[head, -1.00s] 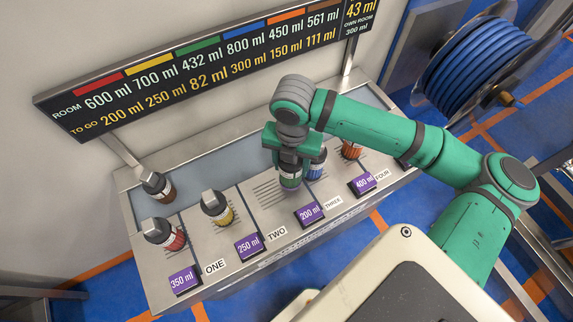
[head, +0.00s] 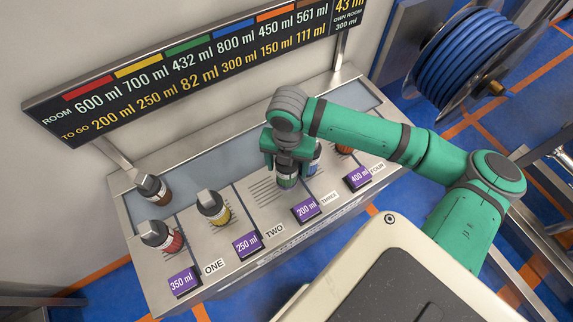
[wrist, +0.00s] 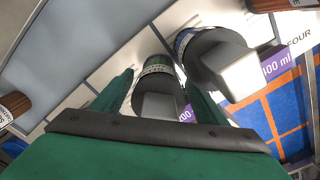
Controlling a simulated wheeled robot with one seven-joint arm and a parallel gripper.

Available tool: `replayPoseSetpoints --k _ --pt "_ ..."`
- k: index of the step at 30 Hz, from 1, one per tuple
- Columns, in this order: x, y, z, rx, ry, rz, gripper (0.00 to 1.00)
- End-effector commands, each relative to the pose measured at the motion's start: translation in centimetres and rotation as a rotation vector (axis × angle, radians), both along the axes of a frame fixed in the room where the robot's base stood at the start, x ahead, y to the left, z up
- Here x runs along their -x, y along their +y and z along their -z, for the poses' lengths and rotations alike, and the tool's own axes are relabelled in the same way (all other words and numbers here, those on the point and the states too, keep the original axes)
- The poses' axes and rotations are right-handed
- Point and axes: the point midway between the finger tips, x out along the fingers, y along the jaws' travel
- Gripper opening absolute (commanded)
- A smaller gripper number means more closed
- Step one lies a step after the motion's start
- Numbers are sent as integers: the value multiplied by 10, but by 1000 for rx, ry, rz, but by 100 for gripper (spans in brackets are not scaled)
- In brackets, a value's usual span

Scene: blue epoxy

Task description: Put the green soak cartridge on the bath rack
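The green cartridge (head: 287,179) stands upright on the steel bench, near the 200 ml tag. Its grey cap with a block-like knob faces up under my gripper (head: 287,160). In the wrist view the green cartridge (wrist: 158,66) lies between the two green fingers, one on each side of its cap. The fingers look spread wider than the knob; contact with the cap is hard to make out. I cannot tell for sure which part of the steel bench (head: 196,262) is the bath rack; it has lanes marked ONE to FOUR.
A blue cartridge (wrist: 187,38) stands close beside the green one, right of my gripper. Yellow (head: 220,215), red (head: 172,243) and brown (head: 163,195) cartridges stand to the left. An orange one (head: 344,150) is partly hidden by my arm. A sign (head: 200,70) spans the back.

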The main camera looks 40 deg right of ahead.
Motion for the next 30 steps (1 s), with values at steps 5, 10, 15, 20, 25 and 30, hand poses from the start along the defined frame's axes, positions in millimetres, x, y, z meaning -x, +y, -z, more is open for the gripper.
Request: replayPoseSetpoints --k 5,10,15,20,25,30 --pt "-1 2 0 0 0 -4 66" --pt "-1 1 -5 2 0 -5 66" --pt "-2 2 -28 3 -2 -5 66" --pt "-2 1 -61 3 -2 -6 66" --pt "-2 2 -93 1 -2 -5 66" --pt "-2 1 -115 2 -1 -4 66"
